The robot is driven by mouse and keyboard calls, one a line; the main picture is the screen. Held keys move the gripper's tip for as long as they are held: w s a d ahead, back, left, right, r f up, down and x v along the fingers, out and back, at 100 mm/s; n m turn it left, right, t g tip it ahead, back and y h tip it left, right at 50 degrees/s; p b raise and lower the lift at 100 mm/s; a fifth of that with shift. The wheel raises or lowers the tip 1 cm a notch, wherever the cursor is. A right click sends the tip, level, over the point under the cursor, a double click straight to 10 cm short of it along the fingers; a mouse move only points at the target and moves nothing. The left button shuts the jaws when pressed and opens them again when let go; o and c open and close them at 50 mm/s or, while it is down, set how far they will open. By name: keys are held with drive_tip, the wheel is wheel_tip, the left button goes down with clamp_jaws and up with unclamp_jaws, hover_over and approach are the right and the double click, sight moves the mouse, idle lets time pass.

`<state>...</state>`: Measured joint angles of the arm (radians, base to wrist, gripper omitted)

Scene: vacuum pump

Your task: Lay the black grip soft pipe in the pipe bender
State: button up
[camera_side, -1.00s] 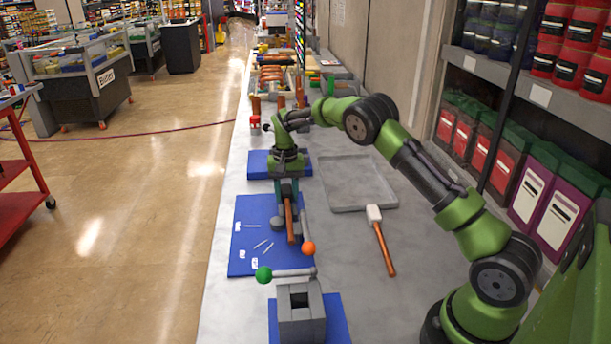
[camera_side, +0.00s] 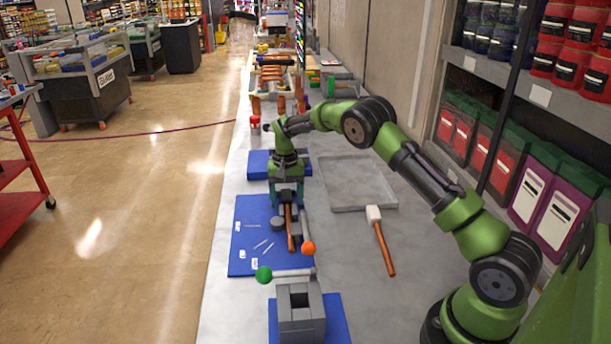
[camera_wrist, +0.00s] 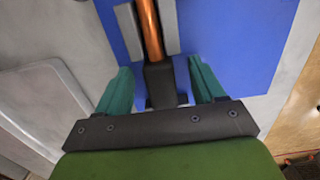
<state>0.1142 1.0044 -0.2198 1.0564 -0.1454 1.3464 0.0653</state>
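The soft pipe has a copper-coloured shaft (camera_side: 290,234) and a black grip (camera_wrist: 160,82). In the wrist view the shaft lies between two parallel grey bars of what looks like the pipe bender (camera_wrist: 129,30), on a blue mat. The black grip sits just outside the near ends of the bars. My gripper (camera_wrist: 160,96) is open, its teal fingers on either side of the black grip with a visible gap on both sides. In the side view my gripper (camera_side: 287,193) is just above and behind the grip. I cannot tell whether the pipe is fully seated.
Levers with an orange ball (camera_side: 308,248) and a green ball (camera_side: 263,274) are close in front. A grey block fixture (camera_side: 301,318) stands nearer the camera. A copper-handled mallet (camera_side: 381,245) and a grey tray (camera_side: 355,198) lie to the right. Small parts lie on the blue mat (camera_side: 245,212).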

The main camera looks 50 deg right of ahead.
drive_tip(key=shift+r, duration=0.1)
wheel_tip(320, 180, up, 17)
drive_tip(key=shift+w+d, duration=0.25)
drive_tip(key=shift+d, duration=0.05)
idle(0.4)
drive_tip(key=s+a+r+n+t, duration=0.1)
drive_tip(key=s+a, duration=0.4)
drive_tip(key=s, duration=0.5)
drive_tip(key=s+a+r+n+t+y, duration=0.1)
drive_tip(key=s+a+r+n+t, duration=0.1)
drive_tip(key=s, duration=0.9)
drive_tip(key=s+a+r+n+t, duration=0.2)
drive_tip(key=s+a+r+t, duration=0.1)
drive_tip(key=s+a, duration=0.5)
drive_tip(key=shift+s+a+t+y, duration=0.35)
drive_tip(key=shift+s+t, duration=0.45)
drive_tip(key=shift+s, duration=0.35)
